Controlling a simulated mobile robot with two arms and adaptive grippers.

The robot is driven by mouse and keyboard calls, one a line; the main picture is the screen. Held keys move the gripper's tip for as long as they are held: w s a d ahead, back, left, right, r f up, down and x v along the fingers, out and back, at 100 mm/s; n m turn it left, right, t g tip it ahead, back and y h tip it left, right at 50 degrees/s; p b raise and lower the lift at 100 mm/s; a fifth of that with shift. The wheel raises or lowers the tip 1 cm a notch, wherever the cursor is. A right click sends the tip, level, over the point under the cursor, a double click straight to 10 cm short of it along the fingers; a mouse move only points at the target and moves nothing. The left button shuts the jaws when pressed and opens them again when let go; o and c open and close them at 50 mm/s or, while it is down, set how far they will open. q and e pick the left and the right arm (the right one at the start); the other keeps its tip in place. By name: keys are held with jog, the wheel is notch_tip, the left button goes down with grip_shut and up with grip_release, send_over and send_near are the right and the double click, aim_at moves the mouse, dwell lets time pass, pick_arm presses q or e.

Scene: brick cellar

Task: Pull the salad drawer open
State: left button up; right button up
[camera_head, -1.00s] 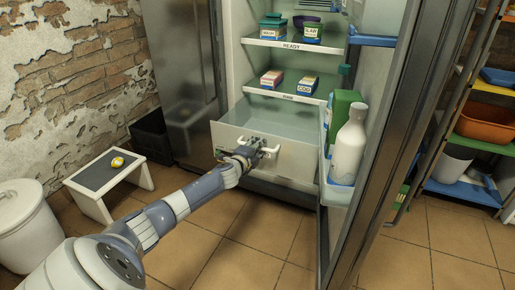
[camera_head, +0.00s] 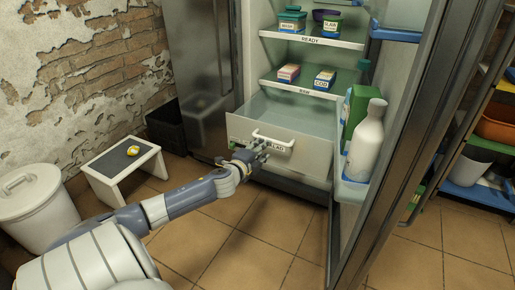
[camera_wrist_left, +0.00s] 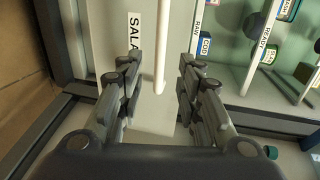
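The salad drawer (camera_head: 300,158) is a pale box at the bottom of the open fridge. It stands pulled out, with its inside visible from above. Its white bar handle (camera_head: 274,141) runs across the front, above a partly covered label. My left gripper (camera_head: 256,152) is in front of the drawer, at the left part of the handle. In the left wrist view the gripper (camera_wrist_left: 159,75) is open. The white handle (camera_wrist_left: 162,50) shows between its spread fingers, touching neither in the picture. My right gripper is not in view.
The open fridge door (camera_head: 385,170) stands at the right, with a white bottle (camera_head: 366,140) in its rack. Shelves above hold several small boxes and tubs. A low stool (camera_head: 124,165) with a yellow item and a white bin (camera_head: 38,207) stand left. Tiled floor in front is clear.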

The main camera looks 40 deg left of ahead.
pick_arm(q)
jog(key=shift+v, duration=1.35)
